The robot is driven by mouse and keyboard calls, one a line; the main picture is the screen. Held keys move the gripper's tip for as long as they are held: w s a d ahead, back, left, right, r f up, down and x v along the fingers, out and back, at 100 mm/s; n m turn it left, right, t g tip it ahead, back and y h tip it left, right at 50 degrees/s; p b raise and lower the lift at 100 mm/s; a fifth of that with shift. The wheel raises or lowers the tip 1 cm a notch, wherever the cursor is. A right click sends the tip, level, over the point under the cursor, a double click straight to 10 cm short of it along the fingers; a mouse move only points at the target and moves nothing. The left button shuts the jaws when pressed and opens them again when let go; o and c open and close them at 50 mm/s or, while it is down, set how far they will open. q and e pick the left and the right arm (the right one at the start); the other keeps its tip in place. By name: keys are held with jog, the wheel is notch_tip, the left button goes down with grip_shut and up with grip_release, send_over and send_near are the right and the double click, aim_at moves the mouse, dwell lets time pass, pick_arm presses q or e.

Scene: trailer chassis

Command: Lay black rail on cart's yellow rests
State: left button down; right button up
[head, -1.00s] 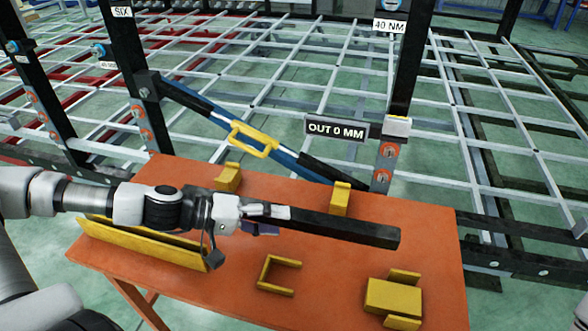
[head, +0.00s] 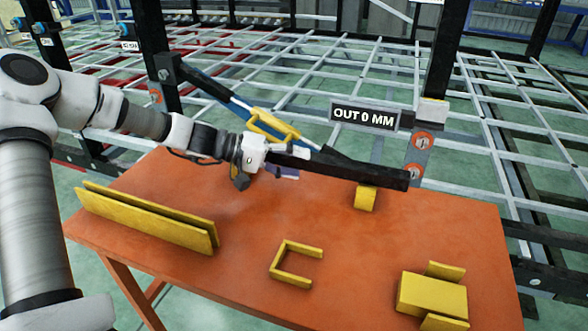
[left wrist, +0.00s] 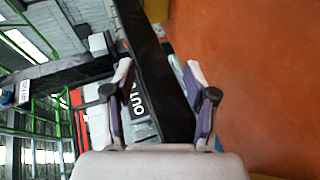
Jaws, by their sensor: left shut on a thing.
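The black rail (head: 360,174) is a long square bar held lengthwise over the back part of the orange cart (head: 215,285). My left gripper (head: 288,160) is shut on the rail near its left part. In the left wrist view the rail (left wrist: 155,65) runs between the two fingers (left wrist: 165,95). One yellow rest (head: 365,200) stands at the cart's back edge, below the rail's right part and partly covered by it. Whether they touch I cannot tell. The other back rest is hidden behind my left gripper. My right gripper is not in view.
A yellow channel (head: 145,222), a yellow U-shaped bracket (head: 278,265) and a yellow block holder (head: 432,295) stand on the cart. Behind it are a black post (head: 445,55), an "OUT 0 MM" sign (head: 365,115) and a blue bar with a yellow handle (head: 272,127).

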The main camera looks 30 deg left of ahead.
pick_arm(q)
jog(key=shift+f, duration=0.3)
jog(key=shift+c, duration=1.8)
grip_release()
jog(key=shift+f, duration=0.1)
